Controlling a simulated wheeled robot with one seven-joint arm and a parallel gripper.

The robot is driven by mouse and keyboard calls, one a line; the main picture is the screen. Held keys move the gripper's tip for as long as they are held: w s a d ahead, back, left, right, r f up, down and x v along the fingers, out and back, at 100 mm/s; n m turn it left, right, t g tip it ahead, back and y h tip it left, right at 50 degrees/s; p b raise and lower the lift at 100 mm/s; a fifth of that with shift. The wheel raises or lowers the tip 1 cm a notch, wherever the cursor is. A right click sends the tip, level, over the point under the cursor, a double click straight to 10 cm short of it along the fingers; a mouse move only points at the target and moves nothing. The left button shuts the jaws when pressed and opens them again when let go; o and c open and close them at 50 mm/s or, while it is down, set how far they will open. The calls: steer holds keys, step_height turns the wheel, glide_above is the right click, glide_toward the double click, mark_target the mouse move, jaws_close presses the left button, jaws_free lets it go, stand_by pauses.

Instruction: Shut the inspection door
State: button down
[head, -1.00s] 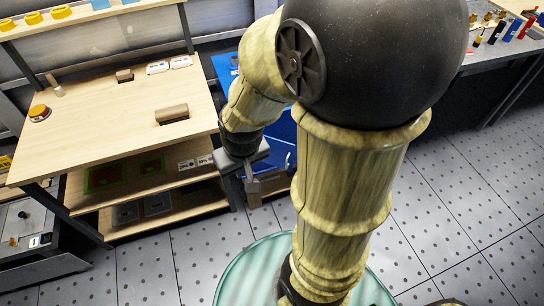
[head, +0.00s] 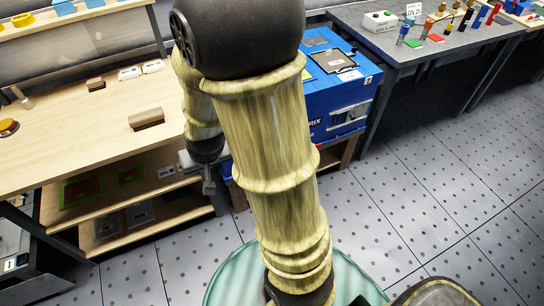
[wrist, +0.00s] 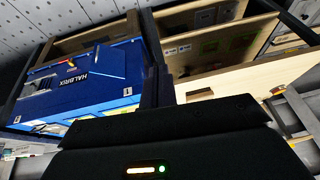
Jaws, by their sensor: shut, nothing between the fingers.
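The blue machine box (head: 318,99) stands low to the right of the wooden bench in the head view, partly behind my arm. A dark framed panel (head: 333,60) lies on its top. In the wrist view the blue box (wrist: 100,85) shows its lettered face at the left. My gripper (head: 209,187) is shut and empty, in front of the bench's lower shelves and left of the box. In the wrist view its fingers (wrist: 158,85) point toward the gap between box and shelves.
The wooden bench (head: 60,140) with lower shelves fills the left. A grey table (head: 440,45) with small coloured parts stands at the back right. The dotted floor (head: 430,170) in front of the box and table is clear.

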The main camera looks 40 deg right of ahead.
steer(key=w+d+f+m+t+h+b, duration=0.25)
steer(key=w+d+f+b, duration=0.2)
steer(key=f, duration=0.45)
steer(key=w+d+f+m+t+h+b, duration=0.1)
steer(key=w+d+f+m+h+b, duration=0.25)
steer(key=f, duration=0.55)
steer(key=s+d+f+m+t+h+b, duration=0.2)
steer(key=d+f+h+b, duration=0.6)
steer(key=d+f, duration=0.5)
steer(key=shift+s+f+m+h+b, duration=0.3)
steer(key=shift+s+f+h+b, duration=0.1)
steer(key=shift+b, duration=0.15)
steer(key=shift+w, duration=0.15)
steer(key=x, duration=1.3)
steer(key=shift+w+d, duration=0.25)
steer(key=shift+d, duration=0.05)
